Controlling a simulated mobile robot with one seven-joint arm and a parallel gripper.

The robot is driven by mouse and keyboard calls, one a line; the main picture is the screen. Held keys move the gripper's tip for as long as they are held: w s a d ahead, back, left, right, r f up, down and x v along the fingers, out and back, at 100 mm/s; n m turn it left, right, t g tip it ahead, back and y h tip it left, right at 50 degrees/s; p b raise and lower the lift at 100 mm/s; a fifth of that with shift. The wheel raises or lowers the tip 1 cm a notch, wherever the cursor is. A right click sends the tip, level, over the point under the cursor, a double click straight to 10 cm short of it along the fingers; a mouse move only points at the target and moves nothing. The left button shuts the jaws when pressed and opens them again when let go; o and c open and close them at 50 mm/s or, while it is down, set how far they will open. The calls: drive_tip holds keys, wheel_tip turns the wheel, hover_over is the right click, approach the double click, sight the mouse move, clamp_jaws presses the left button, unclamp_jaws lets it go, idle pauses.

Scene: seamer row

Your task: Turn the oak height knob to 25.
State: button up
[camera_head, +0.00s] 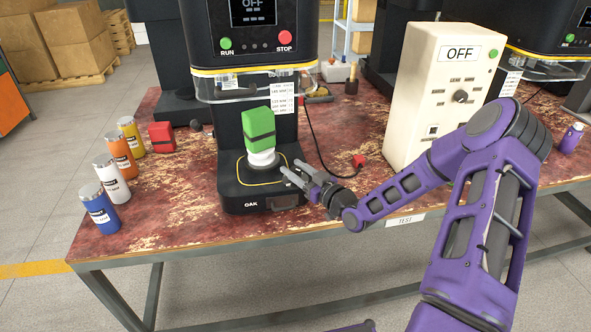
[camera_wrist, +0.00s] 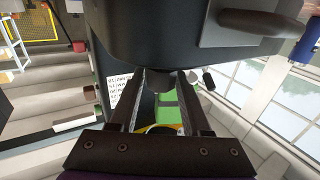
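The oak seamer, marked OAK on its black base (camera_head: 243,203), stands mid-table, with a green block (camera_head: 259,127) strapped in a dark band on a white piece above its base. My gripper (camera_head: 290,168) is at the right front of that base, its two fingers apart and nothing visible between them. In the wrist view my gripper (camera_wrist: 163,76) is open, below a large dark housing (camera_wrist: 190,35). A small dark rounded part (camera_wrist: 187,77) shows near the right fingertip; I cannot tell if it is the height knob. No knob reading is legible.
A cream control box (camera_head: 425,110) with an OFF sign and a dial stands right of the seamer. A red plug-like piece (camera_head: 358,161) on a black cable lies between them. Several coloured cans, including a blue can (camera_head: 101,210), and a red block (camera_head: 161,137) stand to the left.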

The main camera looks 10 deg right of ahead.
clamp_jaws()
drive_tip(key=shift+m+h, duration=0.3)
drive_tip(key=shift+h, duration=0.1)
drive_tip(key=m+t+h, duration=0.1)
drive_tip(key=h, duration=0.1)
drive_tip(key=m+h, duration=0.1)
drive_tip(key=shift+a+m+t+h, duration=0.2)
drive_tip(key=shift+m+t+h, duration=0.1)
drive_tip(key=shift+t+h, duration=0.1)
drive_tip(key=m+h, duration=0.2)
drive_tip(key=h, duration=0.2)
drive_tip(key=m+h, duration=0.3)
drive_tip(key=h, duration=0.1)
drive_tip(key=m+g+h, duration=0.1)
drive_tip(key=m+h, duration=0.1)
drive_tip(key=h, duration=0.1)
drive_tip(key=m+g+h, duration=0.1)
drive_tip(key=m+h, duration=0.2)
drive_tip(key=h, duration=0.1)
drive_tip(key=shift+g, duration=0.4)
drive_tip(key=m+g+h, duration=0.2)
drive_tip(key=g, duration=0.1)
drive_tip(key=m+g+h, duration=0.3)
drive_tip(key=shift+d+m+g+h, duration=0.15)
drive_tip(key=shift+m+g+h, duration=0.15)
drive_tip(key=shift+g, duration=0.1)
drive_tip(key=shift+r, duration=0.1)
